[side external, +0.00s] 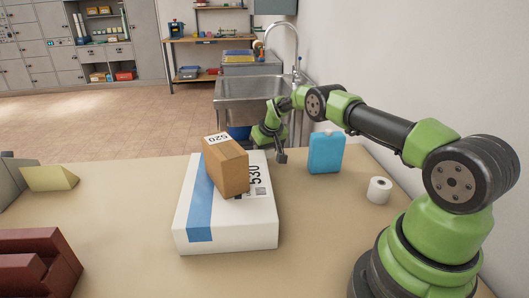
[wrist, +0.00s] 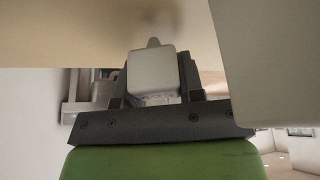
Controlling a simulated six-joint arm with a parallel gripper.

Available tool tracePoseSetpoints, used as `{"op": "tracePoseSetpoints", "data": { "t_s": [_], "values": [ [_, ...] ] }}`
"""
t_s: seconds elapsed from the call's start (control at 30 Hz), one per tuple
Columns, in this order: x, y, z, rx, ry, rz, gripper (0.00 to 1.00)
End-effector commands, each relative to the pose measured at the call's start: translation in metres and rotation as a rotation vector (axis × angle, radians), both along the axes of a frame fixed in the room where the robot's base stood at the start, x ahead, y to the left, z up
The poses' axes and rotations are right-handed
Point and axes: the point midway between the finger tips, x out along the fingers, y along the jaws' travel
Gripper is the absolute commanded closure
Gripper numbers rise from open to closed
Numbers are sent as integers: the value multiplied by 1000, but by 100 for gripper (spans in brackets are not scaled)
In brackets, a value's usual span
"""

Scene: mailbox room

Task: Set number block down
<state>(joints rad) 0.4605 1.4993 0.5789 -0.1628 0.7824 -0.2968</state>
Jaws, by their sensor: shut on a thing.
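A brown box (side external: 226,167) labelled 520 sits at an angle over a large white box (side external: 232,229) in the side view. The white box has a blue stripe and the number 530. I cannot tell whether this is the number block. The side view does not show the grip clearly.
A blue upright pack (side external: 326,152) and a white roll (side external: 379,190) stand on the table (side external: 330,245) at right. A dark red piece (side external: 38,262) and a yellow wedge (side external: 50,178) are at left. A sink (side external: 250,88) stands behind. The table front is clear.

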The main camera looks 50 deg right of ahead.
Motion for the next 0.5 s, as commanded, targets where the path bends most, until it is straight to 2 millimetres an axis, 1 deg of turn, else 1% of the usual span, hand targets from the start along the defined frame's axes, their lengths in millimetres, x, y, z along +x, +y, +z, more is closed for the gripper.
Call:
{"op": "tracePoseSetpoints", "data": {
  "t_s": [0.03, 0.1, 0.33, 0.47, 0.5],
  "values": [
    [0, 0, -5, 0, 0, 0, 91],
    [0, 0, -7, 0, -1, 0, 91],
    [0, 0, -7, 0, -1, 0, 91],
    [0, 0, -11, 0, 0, 0, 91],
    [0, 0, -10, 0, 0, 0, 55]
  ]
}}
